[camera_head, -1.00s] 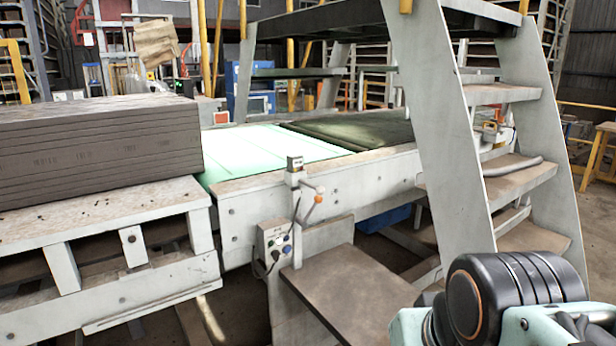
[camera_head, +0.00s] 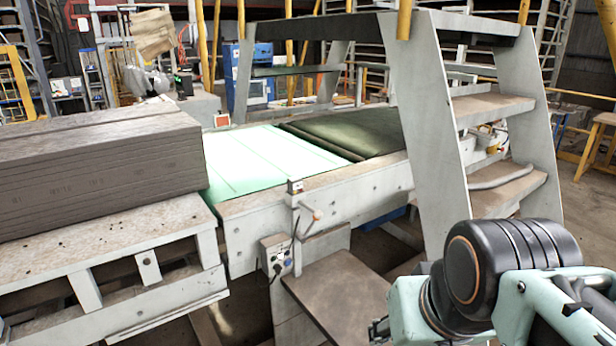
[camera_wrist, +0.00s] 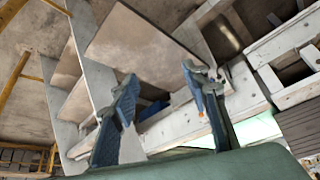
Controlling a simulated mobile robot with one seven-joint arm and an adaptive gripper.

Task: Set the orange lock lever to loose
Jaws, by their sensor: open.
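The lock lever (camera_head: 309,210) is a thin arm with a small orange-tinted knob (camera_head: 317,214), on a white post (camera_head: 296,207) at the side of the conveyor frame. In the wrist view an orange spot (camera_wrist: 199,103) shows beside the right finger, probably this knob, partly hidden. My gripper (camera_wrist: 160,76) has its two blue-grey fingers spread apart with nothing between them. It is apart from the lever as far as I can tell. In the head view only my arm shows at lower right, and the fingers are not clear. Any loose or lock marking is too small to read.
Below the post is a control box (camera_head: 277,255) with buttons and a cable. A brown platform (camera_head: 345,295) lies in front. White stairs (camera_head: 440,130) stand to the right, close to my arm. Stacked grey boards (camera_head: 95,165) rest on the left bench.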

